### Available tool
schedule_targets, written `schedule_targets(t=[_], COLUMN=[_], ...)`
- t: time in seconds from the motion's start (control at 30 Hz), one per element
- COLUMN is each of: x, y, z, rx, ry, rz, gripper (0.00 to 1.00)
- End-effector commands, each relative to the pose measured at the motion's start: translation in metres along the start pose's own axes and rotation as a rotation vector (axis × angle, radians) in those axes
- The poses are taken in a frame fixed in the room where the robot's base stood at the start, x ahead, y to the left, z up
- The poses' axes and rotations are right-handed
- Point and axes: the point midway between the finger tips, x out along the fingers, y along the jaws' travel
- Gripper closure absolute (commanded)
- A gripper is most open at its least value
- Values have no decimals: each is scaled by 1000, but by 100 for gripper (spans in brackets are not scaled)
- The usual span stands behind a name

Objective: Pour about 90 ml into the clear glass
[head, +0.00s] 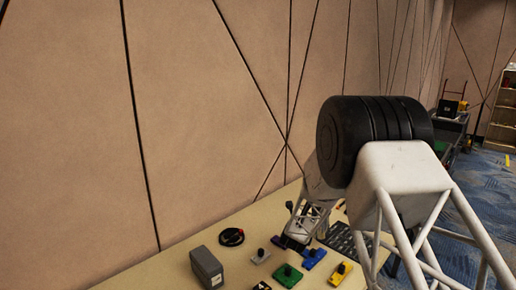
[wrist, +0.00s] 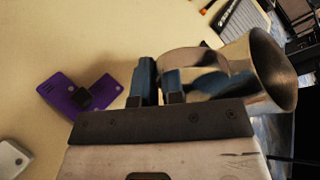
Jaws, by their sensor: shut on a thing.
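My gripper (wrist: 159,82), with blue fingers, is shut on a shiny metal vessel (wrist: 268,68) in the wrist view. The vessel has a flared round mouth that faces right in that picture. Its inside is too dim to show whether it holds liquid. Where the fingers meet it is partly hidden. In the head view my gripper (head: 296,243) is small, low over the table, and the vessel cannot be made out there. I cannot make out the clear glass in either view.
The beige table (head: 160,272) holds a grey box (head: 207,268), a black coil (head: 231,237), and green (head: 287,275), yellow (head: 341,273) and blue (head: 314,258) pieces with black knobs. A purple piece (wrist: 78,96) lies beside my gripper. A panelled wall (head: 200,120) stands behind.

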Motion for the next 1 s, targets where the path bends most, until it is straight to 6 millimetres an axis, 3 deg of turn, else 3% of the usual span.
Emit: schedule_targets(t=[0.17,0.47,1.0], x=[6,7,-1], y=[12,13,-2], z=[-14,-16,2], rx=[0,0,1], ry=[-2,-2,-2], rz=[0,0,-1], gripper=[100,100,100])
